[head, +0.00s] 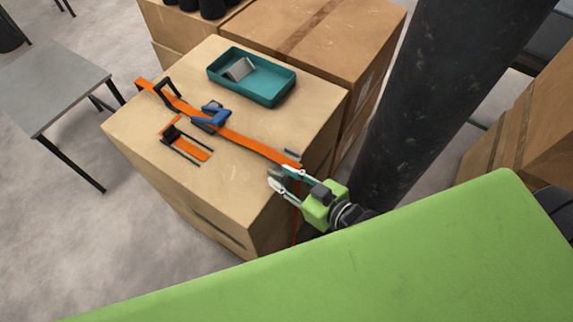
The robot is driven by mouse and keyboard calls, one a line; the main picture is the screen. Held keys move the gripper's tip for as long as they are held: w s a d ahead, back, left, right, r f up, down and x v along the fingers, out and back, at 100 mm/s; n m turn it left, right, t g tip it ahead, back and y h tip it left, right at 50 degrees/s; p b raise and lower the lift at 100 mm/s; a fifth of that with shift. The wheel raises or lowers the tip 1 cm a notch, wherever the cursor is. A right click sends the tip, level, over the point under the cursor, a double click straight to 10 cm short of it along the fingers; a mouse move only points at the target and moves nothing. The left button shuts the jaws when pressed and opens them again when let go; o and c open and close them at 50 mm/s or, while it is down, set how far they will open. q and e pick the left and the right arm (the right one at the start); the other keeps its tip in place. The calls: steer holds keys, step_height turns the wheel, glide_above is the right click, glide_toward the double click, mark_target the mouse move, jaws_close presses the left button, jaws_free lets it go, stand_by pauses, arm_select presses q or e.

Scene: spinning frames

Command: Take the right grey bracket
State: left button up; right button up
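A small dark grey piece (292,153), possibly the right grey bracket, lies near the right edge of the cardboard box top (232,170), beside the orange strap. A lighter grey piece (237,70) sits in the teal tray (284,87). My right gripper (281,177) is at the box's front right edge, by the end of the strap, just below the dark grey piece. Its fingers look apart, and I see nothing clearly held between them. My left gripper is not in view.
The orange strap (245,141) crosses the box top under a blue clamp (212,115). A second cardboard box (345,35) adjoins behind. A grey table (50,85) stands at left.

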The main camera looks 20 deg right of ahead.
steer(key=shift+x, duration=1)
jaws_close()
steer(key=shift+r, duration=0.15)
